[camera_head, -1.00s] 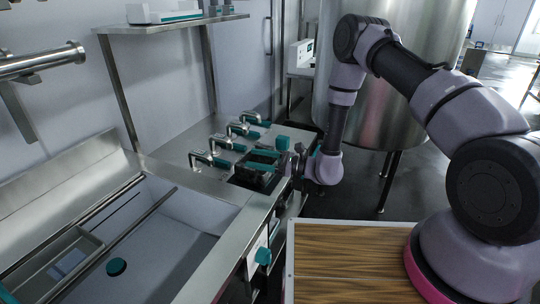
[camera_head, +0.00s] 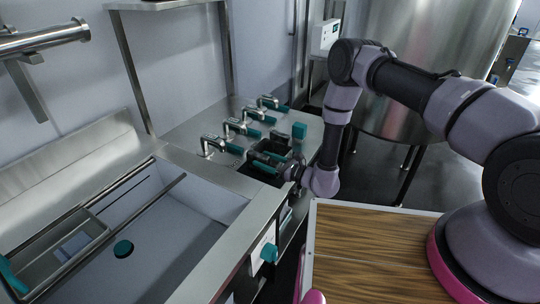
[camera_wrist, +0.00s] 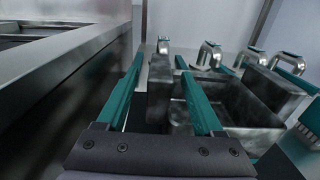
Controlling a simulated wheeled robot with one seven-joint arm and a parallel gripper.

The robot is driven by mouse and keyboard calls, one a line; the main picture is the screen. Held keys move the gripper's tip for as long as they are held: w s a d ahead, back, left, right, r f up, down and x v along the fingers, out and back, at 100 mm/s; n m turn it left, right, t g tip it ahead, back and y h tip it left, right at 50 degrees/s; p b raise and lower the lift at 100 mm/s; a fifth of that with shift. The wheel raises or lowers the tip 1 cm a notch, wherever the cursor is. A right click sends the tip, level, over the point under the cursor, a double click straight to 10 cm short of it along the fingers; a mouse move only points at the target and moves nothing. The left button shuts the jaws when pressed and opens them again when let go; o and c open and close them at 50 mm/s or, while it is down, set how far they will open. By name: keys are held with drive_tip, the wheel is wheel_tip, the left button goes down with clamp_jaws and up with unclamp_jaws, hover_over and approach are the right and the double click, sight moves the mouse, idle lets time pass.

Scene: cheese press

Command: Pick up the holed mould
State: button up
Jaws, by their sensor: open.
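An open-topped grey metal box, which looks like the mould (camera_wrist: 250,112), stands on the steel counter. Its holes cannot be made out. My gripper also shows in the wrist view (camera_wrist: 159,60), with two long teal fingers spread apart. A narrow upright metal part (camera_wrist: 160,88) shows between the fingers. The right finger overlaps the box's left side in the picture. I cannot tell whether either finger touches it.
Several bent metal taps with teal handles (camera_head: 238,127) stand behind on the counter. A teal block (camera_head: 299,131) stands near the back right. The sink (camera_head: 190,235) lies left, a wood-topped surface (camera_head: 370,240) right, and a big steel vat (camera_head: 410,70) behind.

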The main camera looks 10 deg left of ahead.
sight(258, 156)
drive_tip(key=shift+x, duration=1.55)
clamp_jaws()
drive_tip(key=shift+r, duration=0.1)
